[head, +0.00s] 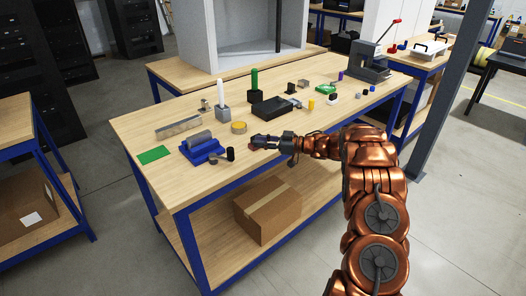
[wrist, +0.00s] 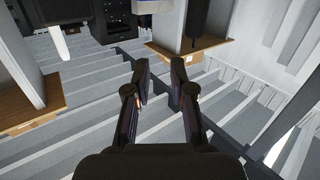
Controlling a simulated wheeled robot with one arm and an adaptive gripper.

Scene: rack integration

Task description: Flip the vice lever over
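A blue vice (head: 203,152) with a grey cylindrical part on it sits near the left end of the wooden workbench (head: 140,125). A small black upright piece (head: 230,154) stands at its right side; I cannot tell whether it is the vice lever or a separate thing. My gripper (head: 256,142) is low over the front edge of the bench, to the right of the vice and apart from it. In the wrist view my gripper's two fingers (wrist: 160,62) are apart with nothing between them. The vice is not clearly recognisable there.
A yellow roll (head: 239,127) lies just behind my gripper. A green mat (head: 154,155) lies left of the vice, and a metal bar (head: 178,128) behind it. A black box (head: 272,107) and a grey press (head: 368,62) stand farther right. A cardboard box (head: 267,210) sits below.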

